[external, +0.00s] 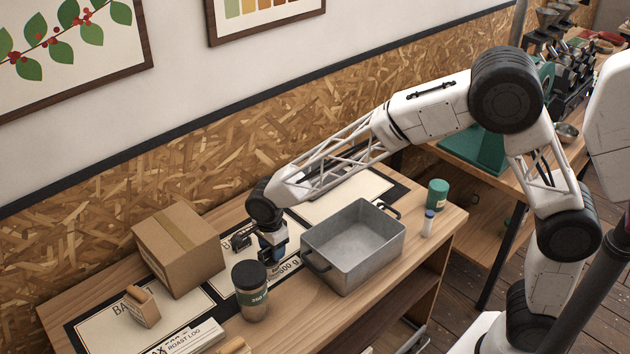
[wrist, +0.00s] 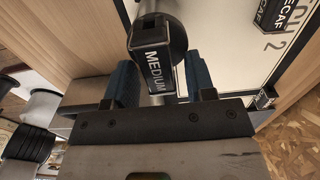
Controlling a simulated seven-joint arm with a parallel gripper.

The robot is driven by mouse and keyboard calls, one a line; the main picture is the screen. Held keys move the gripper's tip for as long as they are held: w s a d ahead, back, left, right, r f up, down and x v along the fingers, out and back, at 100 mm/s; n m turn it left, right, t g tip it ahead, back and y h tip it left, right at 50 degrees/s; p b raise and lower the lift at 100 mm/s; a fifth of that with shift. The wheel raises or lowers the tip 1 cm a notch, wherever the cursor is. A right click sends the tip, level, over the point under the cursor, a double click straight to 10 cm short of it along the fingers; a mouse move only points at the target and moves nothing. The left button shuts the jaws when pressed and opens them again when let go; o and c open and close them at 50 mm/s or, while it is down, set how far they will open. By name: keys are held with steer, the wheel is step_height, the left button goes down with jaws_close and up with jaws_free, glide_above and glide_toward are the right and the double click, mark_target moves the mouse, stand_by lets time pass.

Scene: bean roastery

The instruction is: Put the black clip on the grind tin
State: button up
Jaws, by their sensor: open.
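My gripper (external: 272,250) is low over the table, left of the metal pan. In the wrist view its blue fingers (wrist: 161,83) are open and apart. A black piece labelled MEDIUM (wrist: 157,68), which looks like a clip, shows between and beyond the fingers; I cannot tell whether they touch it. Another black piece labelled DECAF (wrist: 270,14) lies at the upper right there. A small black clip-like piece (external: 240,242) shows left of my gripper in the external view.
The grey metal pan (external: 345,262) stands close to the right of my gripper. A green container (external: 437,194) and white bottle (external: 427,224) stand at the right end.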

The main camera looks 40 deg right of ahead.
steer(key=shift+r, duration=0.15)
step_height(320, 180, up, 12)
stand_by(0.6)
steer(key=shift+d, duration=0.1)
stand_by(0.7)
steer(key=s+d+r+n+t, duration=0.1)
steer(key=s+d+r+n, duration=0.35)
steer(key=s+d, duration=0.55)
steer(key=s+d+r+n, duration=0.4)
steer(key=s+d+n, duration=0.1)
steer(key=d, duration=0.8)
steer(key=s+d+f+n, duration=0.1)
steer(key=s+d+n, duration=0.3)
steer(key=s, duration=0.6)
steer(key=s+d+f+n+t, duration=0.1)
steer(key=s+d+n, duration=0.3)
steer(key=s+d, duration=0.5)
steer(key=shift+s+f+t, duration=0.3)
steer(key=shift+s+f, duration=0.2)
steer(key=shift+f, duration=0.05)
